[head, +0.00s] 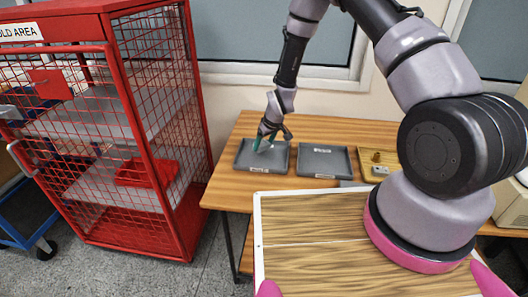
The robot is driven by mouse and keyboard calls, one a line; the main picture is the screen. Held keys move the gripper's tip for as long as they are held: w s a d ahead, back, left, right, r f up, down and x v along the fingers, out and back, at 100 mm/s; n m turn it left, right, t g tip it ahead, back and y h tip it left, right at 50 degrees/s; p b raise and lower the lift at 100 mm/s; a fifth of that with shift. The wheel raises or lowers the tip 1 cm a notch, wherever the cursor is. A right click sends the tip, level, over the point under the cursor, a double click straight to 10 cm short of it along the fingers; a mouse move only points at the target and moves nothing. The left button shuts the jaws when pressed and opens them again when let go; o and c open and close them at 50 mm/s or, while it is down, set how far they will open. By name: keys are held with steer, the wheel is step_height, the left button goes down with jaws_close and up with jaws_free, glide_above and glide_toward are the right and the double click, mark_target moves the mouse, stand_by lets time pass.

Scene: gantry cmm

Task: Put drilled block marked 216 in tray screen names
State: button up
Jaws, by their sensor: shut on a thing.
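My gripper (262,143) is at the far end of my arm, low over the left dark grey tray (243,163) on the wooden table. It is shut on a small pale grey block (266,147), partly hidden by the fingers. The block's holes and number are too small to make out. I cannot tell whether it touches the tray floor. A second dark grey tray (325,162) stands just to the right and looks empty. Both trays have small pale labels on their front edges, too small to read. A screen with names is not visible.
A yellow tray (366,168) with small parts stands right of the dark trays, partly behind my arm. The wooden table (225,190) is bare at its left end. A red mesh cage (120,150) with shelves stands to the left, with a blue cart (28,222) beside it.

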steer(key=shift+f, duration=1.9)
steer(key=shift+f, duration=0.1)
steer(key=o, duration=1.4)
steer(key=v, duration=1.2)
steer(key=shift+r, duration=0.25)
step_height(320, 180, up, 13)
steer(key=m, duration=0.2)
glide_above(265, 149)
steer(key=s+d, duration=0.2)
steer(key=d, duration=0.5)
steer(key=s+d+r+m+t, duration=0.1)
steer(key=s+d+r, duration=0.15)
steer(key=r, duration=0.35)
steer(key=s+d+r+m, duration=0.1)
steer(key=d+r+m, duration=0.15)
steer(key=r, duration=0.45)
steer(key=s+d+r+m+t, duration=0.1)
steer(key=s+d+r, duration=0.3)
steer(key=s+r, duration=0.4)
steer(key=s+d+r+m+t, duration=0.1)
steer(key=s+d+r+m, duration=0.3)
steer(key=s+r, duration=0.5)
steer(key=s, duration=0.5)
steer(key=shift+s+h, duration=0.25)
steer(key=shift+h, duration=0.05)
steer(key=shift+r+m, duration=0.15)
steer(key=shift+m, duration=0.1)
